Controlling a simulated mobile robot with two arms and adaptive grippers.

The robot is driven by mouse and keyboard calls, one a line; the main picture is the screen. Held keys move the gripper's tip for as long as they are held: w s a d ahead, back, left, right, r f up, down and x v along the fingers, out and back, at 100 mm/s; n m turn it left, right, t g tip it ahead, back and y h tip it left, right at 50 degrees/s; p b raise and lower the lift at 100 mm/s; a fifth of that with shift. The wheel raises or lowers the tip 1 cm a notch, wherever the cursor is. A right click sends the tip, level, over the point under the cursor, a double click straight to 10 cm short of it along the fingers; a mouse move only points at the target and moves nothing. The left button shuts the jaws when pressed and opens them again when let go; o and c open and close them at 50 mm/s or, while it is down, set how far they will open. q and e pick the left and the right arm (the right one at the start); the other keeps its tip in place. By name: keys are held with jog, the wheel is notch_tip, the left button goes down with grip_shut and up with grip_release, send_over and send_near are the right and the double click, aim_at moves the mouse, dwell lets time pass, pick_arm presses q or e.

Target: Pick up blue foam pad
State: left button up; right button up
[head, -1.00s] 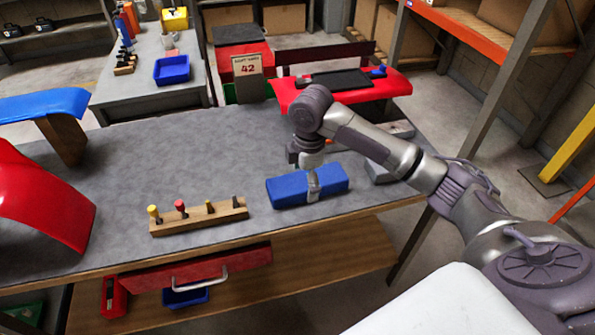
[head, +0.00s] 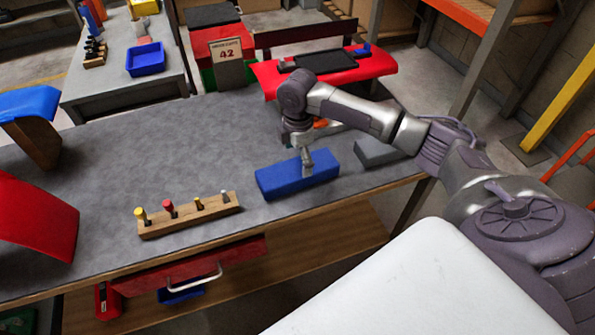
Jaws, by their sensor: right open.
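The blue foam pad (head: 280,182) is a long blue block lying on the grey workbench (head: 180,148) near its front edge. My right gripper (head: 307,170) points down at the pad, over the right half of its length. A silvery finger shows in front of the pad's near side. The other finger is hidden behind the wrist and the pad. The gripper is open, and the pad rests on the bench. My left gripper is not in view.
A wooden rack (head: 190,214) with several small tools stands left of the pad. A grey block (head: 378,152) lies to the right. Curved red (head: 35,218) and blue (head: 28,104) panels stand at the left.

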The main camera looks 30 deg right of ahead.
aim_at(298, 167)
notch_tip(298, 167, down, 4)
jog(key=shift+s+a+f, duration=0.1)
jog(key=shift+f, duration=0.05)
jog(key=c, duration=0.9)
